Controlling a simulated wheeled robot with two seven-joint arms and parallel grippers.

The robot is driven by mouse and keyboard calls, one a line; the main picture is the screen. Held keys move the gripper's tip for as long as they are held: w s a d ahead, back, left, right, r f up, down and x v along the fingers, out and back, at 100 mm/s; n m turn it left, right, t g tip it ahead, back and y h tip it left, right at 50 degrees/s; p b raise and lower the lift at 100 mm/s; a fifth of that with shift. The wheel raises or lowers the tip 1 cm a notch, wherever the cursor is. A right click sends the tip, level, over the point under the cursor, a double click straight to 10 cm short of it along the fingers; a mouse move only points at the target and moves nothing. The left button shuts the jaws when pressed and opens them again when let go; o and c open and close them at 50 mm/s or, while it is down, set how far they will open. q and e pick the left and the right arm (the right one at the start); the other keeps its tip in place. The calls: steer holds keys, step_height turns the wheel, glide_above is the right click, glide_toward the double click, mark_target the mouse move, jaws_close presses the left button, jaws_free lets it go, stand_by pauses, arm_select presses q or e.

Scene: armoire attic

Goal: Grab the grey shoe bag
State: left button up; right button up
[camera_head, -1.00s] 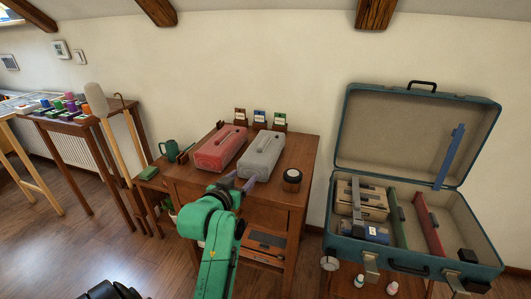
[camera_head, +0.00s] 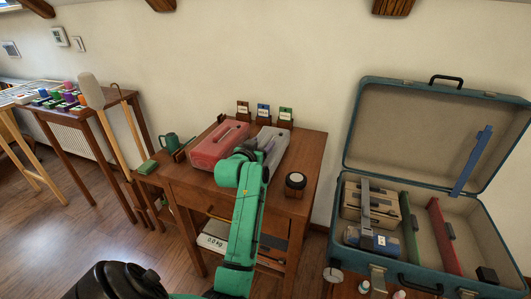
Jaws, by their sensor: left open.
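The grey shoe bag (camera_head: 273,136) lies on the wooden cabinet top, right beside the red bag (camera_head: 218,145). Its near part is hidden behind my green left arm and gripper. My left gripper (camera_head: 261,151) is open over the near part of the grey bag. I cannot tell whether its fingers touch the bag or are around its handle. My right gripper is not in view.
An open teal suitcase (camera_head: 440,105) is at the right.

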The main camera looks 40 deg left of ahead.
arm_select(q)
steer(key=shift+x, duration=1.15)
steer(key=shift+s, duration=0.1)
steer(key=c, duration=0.5)
steer(key=shift+f, duration=0.1)
jaws_close()
